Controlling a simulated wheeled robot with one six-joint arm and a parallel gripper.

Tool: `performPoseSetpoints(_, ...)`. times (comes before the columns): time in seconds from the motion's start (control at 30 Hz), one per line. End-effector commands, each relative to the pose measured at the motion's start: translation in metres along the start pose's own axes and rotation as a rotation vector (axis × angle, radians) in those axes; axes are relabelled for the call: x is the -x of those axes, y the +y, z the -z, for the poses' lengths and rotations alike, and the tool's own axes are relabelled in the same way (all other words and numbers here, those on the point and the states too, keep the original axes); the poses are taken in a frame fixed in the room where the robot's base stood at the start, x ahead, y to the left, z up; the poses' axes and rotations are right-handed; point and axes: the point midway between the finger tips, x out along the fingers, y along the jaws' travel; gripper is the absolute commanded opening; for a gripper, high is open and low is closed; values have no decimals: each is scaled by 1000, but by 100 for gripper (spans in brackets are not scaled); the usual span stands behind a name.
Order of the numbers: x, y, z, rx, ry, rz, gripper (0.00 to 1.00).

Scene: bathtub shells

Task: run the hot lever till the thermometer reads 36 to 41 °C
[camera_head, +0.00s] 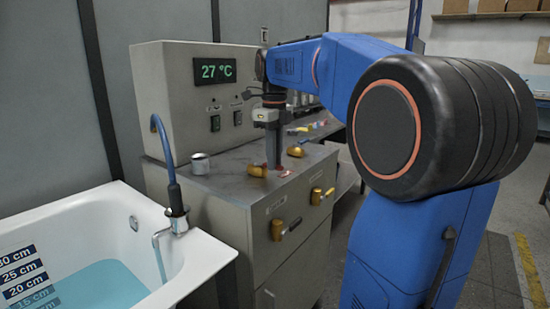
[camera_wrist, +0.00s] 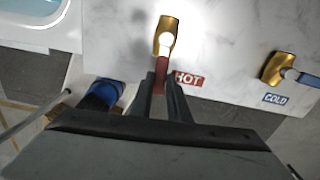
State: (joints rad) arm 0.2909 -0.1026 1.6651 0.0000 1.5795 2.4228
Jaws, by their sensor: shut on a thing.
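The thermometer display (camera_head: 215,71) on the grey cabinet reads 27 °C. The hot lever's brass body (camera_head: 257,170) stands on the counter top; it also shows in the wrist view (camera_wrist: 165,37). Its red handle (camera_wrist: 160,77) lies between my fingers beside the red HOT label (camera_wrist: 188,79). My gripper (camera_head: 272,160) is shut on this handle, and its fingers (camera_wrist: 168,92) hide part of it. The cold lever (camera_wrist: 279,68), brass with a blue handle, is to the right in the wrist view, apart from my gripper. A thin stream (camera_head: 160,258) falls from the spout into the bathtub (camera_head: 205,247).
Bluish water (camera_head: 95,287) lies in the tub, with the 20 cm mark (camera_head: 25,287) above it. A metal knob (camera_head: 200,163) stands on the counter top.

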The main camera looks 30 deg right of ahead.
Motion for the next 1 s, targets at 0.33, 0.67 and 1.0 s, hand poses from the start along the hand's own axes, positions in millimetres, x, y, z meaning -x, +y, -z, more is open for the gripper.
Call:
performPoseSetpoints(0.33,1,2,-1,-90,-2,2,0)
performPoseSetpoints(0.67,1,2,-1,-96,-3,1,0)
performPoseSetpoints(1.0,0,2,-1,-95,-1,1,34)
